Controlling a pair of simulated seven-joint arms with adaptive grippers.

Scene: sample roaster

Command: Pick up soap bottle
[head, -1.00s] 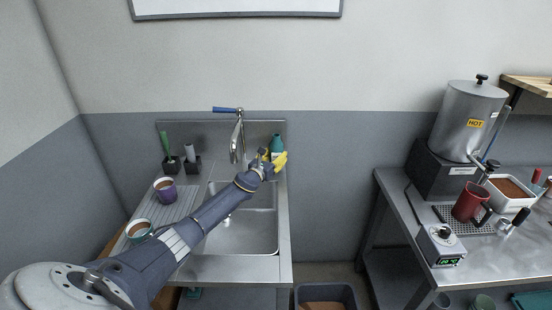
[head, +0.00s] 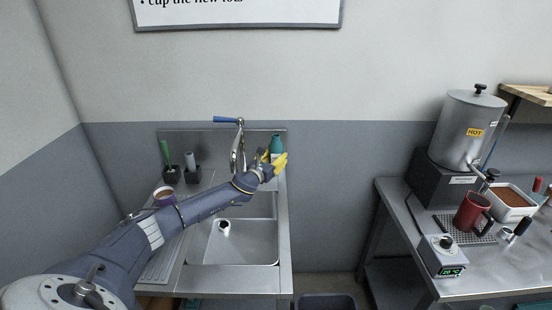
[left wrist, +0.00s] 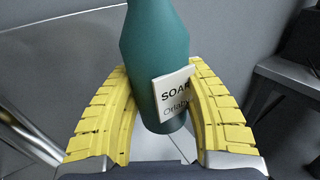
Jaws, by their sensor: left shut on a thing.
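The soap bottle (head: 276,144) is teal and stands upright at the back right corner of the sink unit in the head view. My left gripper (head: 273,163) has yellow fingers and reaches across the sink to the bottle. In the left wrist view the gripper's fingers (left wrist: 160,95) are on both sides of the bottle, shut on it. The bottle's lower part is hidden by the gripper in the head view. My right gripper is not in view.
The faucet (head: 238,150) stands just left of the bottle. The sink basin (head: 250,250) is below the arm. A roaster bench (head: 400,200) stands at the right.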

